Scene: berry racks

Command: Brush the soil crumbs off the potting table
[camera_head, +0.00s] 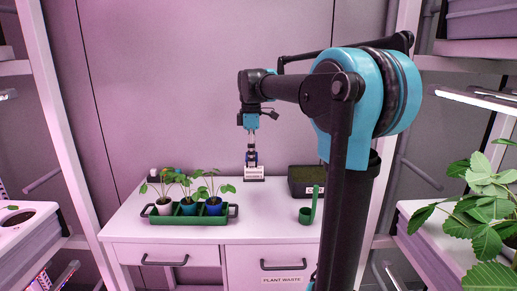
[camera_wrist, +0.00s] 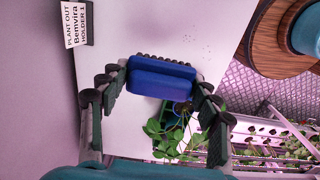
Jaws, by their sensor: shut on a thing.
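My gripper (camera_head: 252,158) hangs above the back middle of the white potting table (camera_head: 150,228). In the wrist view its two fingers are shut on a blue brush (camera_wrist: 162,77), with a dark bristle edge showing along its far side. The brush appears to be held above the tabletop (camera_wrist: 200,22); contact cannot be told. Small dark soil crumbs (camera_wrist: 184,48) lie scattered on the white surface beyond the brush in the wrist view. The crumbs cannot be made out in the head view.
A green tray (camera_head: 190,219) with three potted plants stands at the table's front left. A dark box (camera_head: 304,178) and a green scoop-like cup (camera_head: 306,214) stand at the right. A "PLANT OUT" holder sign (camera_wrist: 76,22) stands near my gripper. Racks flank both sides.

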